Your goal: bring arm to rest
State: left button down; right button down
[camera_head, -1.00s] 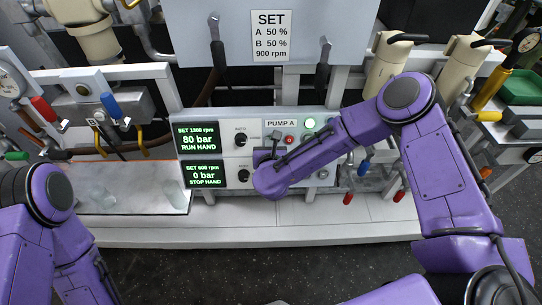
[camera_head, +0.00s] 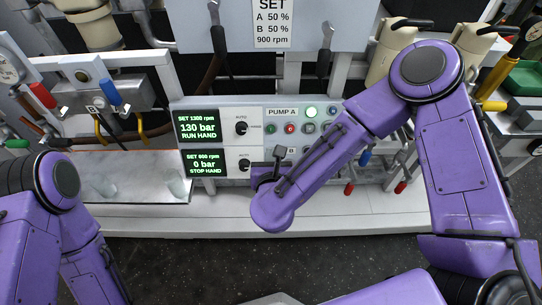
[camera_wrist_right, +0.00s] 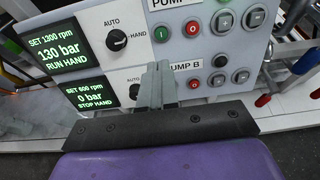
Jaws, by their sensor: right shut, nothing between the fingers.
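My right arm (camera_head: 340,150) reaches across from the right. Its gripper (camera_head: 279,151) is in front of the lower part of the pump control panel (camera_head: 262,108). In the right wrist view the fingers (camera_wrist_right: 157,84) are pressed together with nothing between them, covering part of the PUMP B row. They appear apart from the panel, though the exact gap is hard to judge. My left arm (camera_head: 50,200) is folded at the left edge of the head view; its gripper is out of sight.
The upper display (camera_head: 197,128) reads 130 bar, RUN HAND; the lower display (camera_head: 206,162) reads 0 bar, STOP HAND. Two selector knobs, the upper one (camera_head: 241,128) clear, sit beside them. Coloured valve handles flank the panel. Dark floor (camera_head: 190,265) lies open in front.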

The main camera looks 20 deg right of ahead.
dwell(0.6)
jog(key=s+d+f+n+g+y, duration=0.15)
jog(key=s+f+n, duration=0.25)
jog(key=f+n, duration=0.5)
jog(key=s+f+n+g+y, duration=0.2)
jog(key=s+f+n+g, duration=0.15)
jog(key=n, duration=0.95)
jog(key=s+d+f+n+g+h, duration=0.1)
jog(key=s+d+f+n+g, duration=0.1)
jog(key=s+d+f+n, duration=0.3)
jog(key=s+d+f+n+g+h, duration=0.2)
jog(key=s+d+f+n, duration=0.3)
jog(key=s+d, duration=0.6)
jog(key=s+g, duration=0.1)
jog(key=s, duration=0.2)
jog(key=shift+d, duration=0.2)
jog(key=shift+f, duration=0.1)
